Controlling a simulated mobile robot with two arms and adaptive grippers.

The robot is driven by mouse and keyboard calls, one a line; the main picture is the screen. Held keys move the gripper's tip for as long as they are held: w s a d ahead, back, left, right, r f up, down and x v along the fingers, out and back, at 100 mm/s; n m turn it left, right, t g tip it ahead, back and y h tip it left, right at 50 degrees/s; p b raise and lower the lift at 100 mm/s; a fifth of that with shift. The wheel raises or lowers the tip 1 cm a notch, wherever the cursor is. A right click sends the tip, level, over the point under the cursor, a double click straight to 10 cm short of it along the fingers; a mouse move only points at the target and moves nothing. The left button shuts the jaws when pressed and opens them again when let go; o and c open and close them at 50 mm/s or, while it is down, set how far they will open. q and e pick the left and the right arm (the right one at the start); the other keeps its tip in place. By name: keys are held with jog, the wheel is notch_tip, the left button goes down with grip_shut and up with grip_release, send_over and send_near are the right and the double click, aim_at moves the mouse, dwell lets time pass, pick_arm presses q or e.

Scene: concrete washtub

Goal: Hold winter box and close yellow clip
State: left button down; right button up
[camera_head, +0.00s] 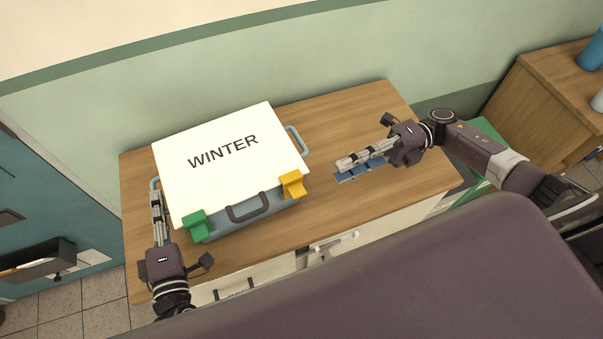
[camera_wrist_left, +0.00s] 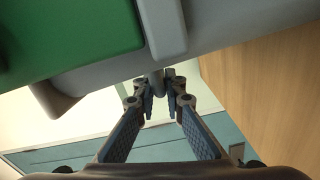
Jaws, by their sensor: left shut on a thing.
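The winter box (camera_head: 225,152) stands on the wooden cabinet top, its white lid down and marked WINTER. A yellow clip (camera_head: 292,185) sits at the right of its front edge; I cannot tell whether it is latched. A green clip (camera_head: 195,225) sits at the left of that edge. My left gripper (camera_head: 155,196) is at the box's left side, shut on the grey-blue side handle (camera_wrist_left: 157,82), which is mostly hidden by the fingers. My right gripper (camera_head: 352,168) is open and empty over the cabinet top, to the right of the box and apart from the yellow clip.
A dark front handle (camera_head: 248,207) lies between the clips. A green wall (camera_head: 330,60) rises behind. Another wooden cabinet (camera_head: 550,95) stands at the right.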

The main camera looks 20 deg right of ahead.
pick_arm(q)
jog(key=shift+r, duration=0.1)
jog(key=c, duration=1.9)
grip_release()
jog(key=shift+c, duration=0.2)
jog(key=s, duration=0.7)
jog(key=shift+r, duration=0.1)
